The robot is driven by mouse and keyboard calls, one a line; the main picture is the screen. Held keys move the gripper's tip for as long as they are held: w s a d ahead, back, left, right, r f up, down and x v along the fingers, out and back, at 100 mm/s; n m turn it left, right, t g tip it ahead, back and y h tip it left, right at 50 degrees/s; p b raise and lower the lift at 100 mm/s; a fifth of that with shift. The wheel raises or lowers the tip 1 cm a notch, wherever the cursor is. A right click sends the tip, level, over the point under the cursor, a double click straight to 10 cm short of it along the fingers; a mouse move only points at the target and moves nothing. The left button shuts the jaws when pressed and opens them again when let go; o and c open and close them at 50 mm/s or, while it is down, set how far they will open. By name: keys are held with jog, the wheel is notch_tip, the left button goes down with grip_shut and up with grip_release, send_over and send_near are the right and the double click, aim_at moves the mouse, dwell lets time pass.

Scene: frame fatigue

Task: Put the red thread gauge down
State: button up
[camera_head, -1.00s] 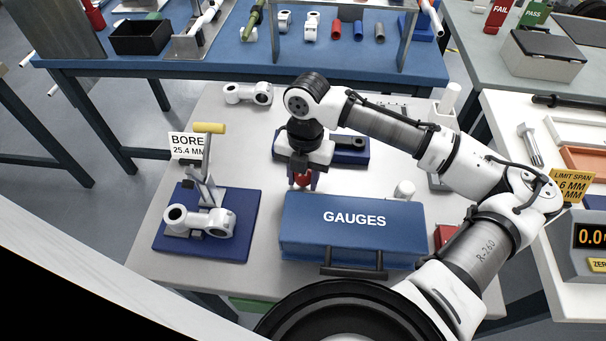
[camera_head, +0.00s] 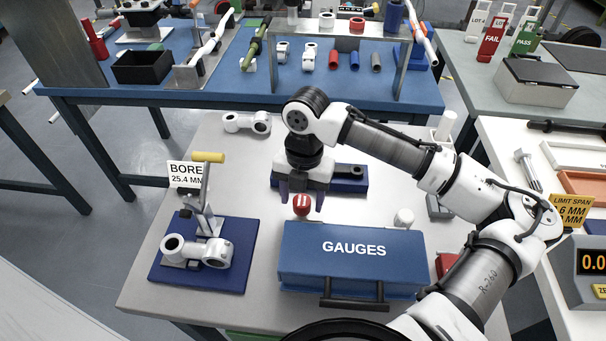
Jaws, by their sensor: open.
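The red thread gauge (camera_head: 302,205) shows as a round red end with a pale mark. It stands on the grey table just behind the blue GAUGES case (camera_head: 352,259); its lower part is hidden by the case. My gripper (camera_head: 302,203) is above it, pointing down, with its dark fingers spread apart on the left and right of the gauge. A gap shows between the fingers and the red end. The gripper is open and holds nothing.
A blue mat (camera_head: 205,262) with a clamp and white link stands left, beside the BORE sign (camera_head: 186,176). A white link (camera_head: 247,122) lies behind. A blue block (camera_head: 348,180) sits behind the gripper. A white knob (camera_head: 403,218) stands right. Table between mat and case is clear.

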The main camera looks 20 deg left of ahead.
aim_at(303, 196)
notch_tip(303, 196, up, 9)
jog(key=w, duration=0.1)
jog(key=shift+b, duration=0.45)
jog(key=shift+a, duration=0.1)
